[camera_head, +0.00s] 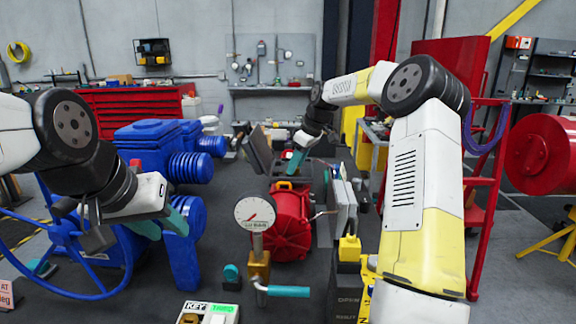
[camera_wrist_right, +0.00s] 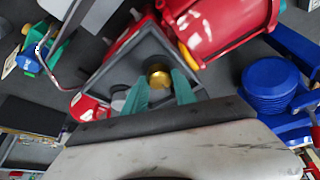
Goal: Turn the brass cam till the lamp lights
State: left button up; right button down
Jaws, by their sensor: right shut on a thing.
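The brass cam (camera_wrist_right: 158,76) shows in the right wrist view as a round gold piece in a grey open housing (camera_wrist_right: 185,60). My right gripper (camera_wrist_right: 159,92) has its two teal fingers on either side of it and is shut on it. In the head view my right gripper (camera_head: 296,160) reaches down at the housing behind the red actuator (camera_head: 290,225); the cam is hidden there. My left gripper (camera_head: 162,226) hangs empty at the left, its teal fingers apart. I cannot make out a lit lamp.
A pressure gauge (camera_head: 255,212) on a brass valve with a teal handle (camera_head: 288,291) stands in front. Blue pump bodies (camera_head: 165,150) and a blue handwheel (camera_head: 75,235) are near my left arm. A red ladder frame (camera_head: 484,190) stands at the right.

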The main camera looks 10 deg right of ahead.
jog(key=shift+n, duration=0.5)
jog(key=c, duration=1)
grip_release()
